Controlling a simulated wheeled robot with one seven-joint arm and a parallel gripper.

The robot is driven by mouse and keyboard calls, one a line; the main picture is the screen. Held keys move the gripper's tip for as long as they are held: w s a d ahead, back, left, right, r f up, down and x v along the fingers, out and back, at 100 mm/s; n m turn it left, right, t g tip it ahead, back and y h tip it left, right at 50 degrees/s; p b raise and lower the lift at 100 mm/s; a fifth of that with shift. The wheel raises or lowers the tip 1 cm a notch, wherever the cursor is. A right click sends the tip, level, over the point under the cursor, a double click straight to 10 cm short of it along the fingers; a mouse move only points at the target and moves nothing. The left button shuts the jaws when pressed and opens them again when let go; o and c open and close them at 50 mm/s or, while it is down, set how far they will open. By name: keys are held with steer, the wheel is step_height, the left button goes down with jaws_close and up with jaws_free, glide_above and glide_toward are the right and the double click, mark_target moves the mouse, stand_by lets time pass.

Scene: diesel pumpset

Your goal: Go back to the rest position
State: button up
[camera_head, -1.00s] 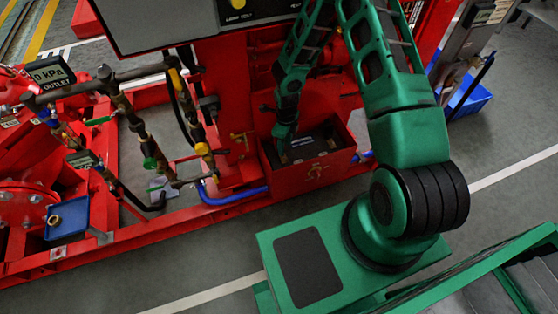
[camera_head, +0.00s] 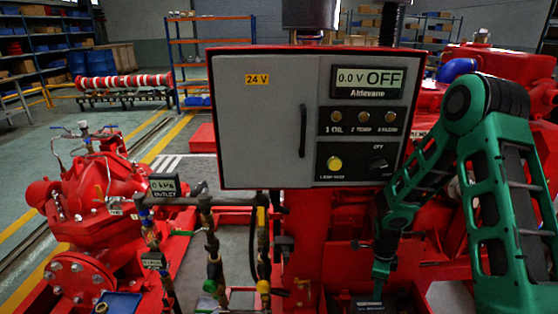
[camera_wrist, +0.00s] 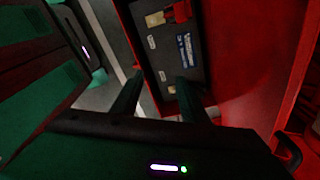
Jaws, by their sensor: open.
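My gripper (camera_wrist: 159,82) is open in the wrist view, its two dark green fingers apart with nothing between them. In the head view my green arm reaches down on the right, and my gripper (camera_head: 378,284) is low, just above the dark top of the battery (camera_head: 368,304). The picture's bottom edge cuts off the box there, and whether the fingers touch the battery cannot be told.
A grey control panel (camera_head: 265,120) with an OFF display stands left of my arm. Red pump machinery (camera_head: 85,215) with an outlet gauge (camera_head: 163,186) and upright pipes (camera_head: 212,245) lie to the left. Shelves (camera_head: 205,50) stand far back, with open floor (camera_head: 30,190) at the left.

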steer(key=s+d+r+n, duration=0.3)
steer(key=s+r, duration=0.1)
steer(key=r, duration=0.4)
steer(key=s+d+r+n, duration=0.2)
steer(key=s+d+r, duration=0.15)
steer(key=r, duration=0.35)
steer(key=s+d+r+n, duration=0.3)
steer(key=s+r, duration=0.1)
steer(key=r, duration=0.4)
steer(key=s+a+r+n, duration=0.1)
steer(key=s+r+n, duration=0.3)
steer(key=s, duration=0.5)
steer(key=s+r+n+y, duration=0.1)
steer(key=s+r+n, duration=0.3)
steer(key=s, duration=0.6)
steer(key=shift+s+a+r+n, duration=0.2)
steer(key=shift+a+r+n, duration=0.2)
steer(key=shift+r, duration=0.55)
steer(key=shift+w+f, duration=0.25)
steer(key=shift+w, duration=0.4)
steer(key=shift+d, duration=0.1)
